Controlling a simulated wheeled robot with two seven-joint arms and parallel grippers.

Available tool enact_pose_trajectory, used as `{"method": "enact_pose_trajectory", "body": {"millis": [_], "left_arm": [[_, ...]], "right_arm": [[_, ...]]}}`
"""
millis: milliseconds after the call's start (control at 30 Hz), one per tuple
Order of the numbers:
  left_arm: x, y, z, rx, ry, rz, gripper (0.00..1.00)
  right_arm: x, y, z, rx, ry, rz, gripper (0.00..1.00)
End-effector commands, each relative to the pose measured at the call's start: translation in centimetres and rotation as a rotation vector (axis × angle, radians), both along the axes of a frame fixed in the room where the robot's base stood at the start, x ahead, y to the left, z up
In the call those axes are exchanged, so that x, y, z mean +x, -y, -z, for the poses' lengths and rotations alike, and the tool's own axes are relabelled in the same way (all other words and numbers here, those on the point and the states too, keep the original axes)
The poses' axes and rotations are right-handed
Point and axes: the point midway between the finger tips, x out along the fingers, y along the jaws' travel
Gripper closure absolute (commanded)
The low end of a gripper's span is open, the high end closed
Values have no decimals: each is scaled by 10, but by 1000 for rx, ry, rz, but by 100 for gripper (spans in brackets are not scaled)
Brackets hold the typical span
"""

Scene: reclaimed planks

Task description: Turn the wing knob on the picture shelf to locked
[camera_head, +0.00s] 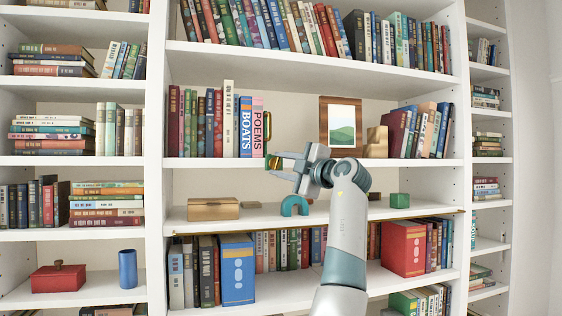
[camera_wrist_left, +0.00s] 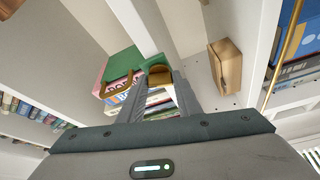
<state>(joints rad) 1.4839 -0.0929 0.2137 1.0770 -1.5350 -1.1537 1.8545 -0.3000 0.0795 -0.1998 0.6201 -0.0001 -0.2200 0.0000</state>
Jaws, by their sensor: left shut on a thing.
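The wing knob (camera_head: 274,161) is a small brass-coloured piece at the front edge of the picture shelf (camera_head: 215,162). It also shows as a brass block between the fingertips in the left wrist view (camera_wrist_left: 159,75). My left gripper (camera_head: 275,166) reaches it from the right and is shut on it. The fingers hide much of the knob, and I cannot read its angle or any lock marking. The framed picture (camera_head: 342,128) stands on the same shelf, right of the knob. My right gripper is not in view.
A brass-framed bookend (camera_head: 268,130) stands just behind the knob, beside the POEMS book (camera_head: 258,128). On the shelf below are a wooden box (camera_head: 213,209), a teal arch (camera_head: 294,205) and a green cube (camera_head: 399,200). Shelf boards lie close above and below my gripper.

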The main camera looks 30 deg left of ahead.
Motion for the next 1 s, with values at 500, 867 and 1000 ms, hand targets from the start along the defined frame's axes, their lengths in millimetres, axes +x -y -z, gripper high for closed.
{"method": "enact_pose_trajectory", "body": {"millis": [500,867,1000], "left_arm": [[1,1,-2,-191,223,2,91],[1,1,-1,-205,240,2,91],[1,1,-1,-205,239,2,67]], "right_arm": [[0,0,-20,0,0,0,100],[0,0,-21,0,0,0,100],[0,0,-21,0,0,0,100]]}}
